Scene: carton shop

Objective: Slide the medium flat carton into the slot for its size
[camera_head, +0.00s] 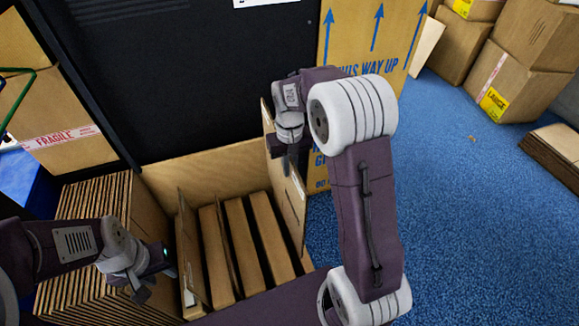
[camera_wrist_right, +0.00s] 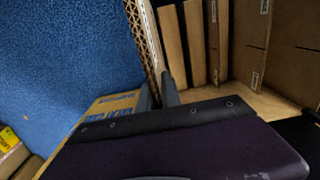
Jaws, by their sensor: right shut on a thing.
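A flat brown carton (camera_head: 284,185) with a small white label stands on edge at the right side of an open box (camera_head: 205,162). My right gripper (camera_head: 287,160) is shut on its upper edge. In the right wrist view, the corrugated edge of the carton (camera_wrist_right: 144,35) runs between the two fingers (camera_wrist_right: 160,92). I cannot tell whether its lower edge is inside the box. The box holds several upright boards and brown strips (camera_head: 236,240) with dark gaps between them. My left gripper (camera_head: 157,283) is open and empty at the box's left front, its fingers apart.
A row of flat cartons (camera_head: 92,205) stands left of the box. A dark panel (camera_head: 200,90) rises behind it. A carton with blue arrows (camera_head: 355,40) stands behind right. Large cartons (camera_head: 500,75) are at the far right.

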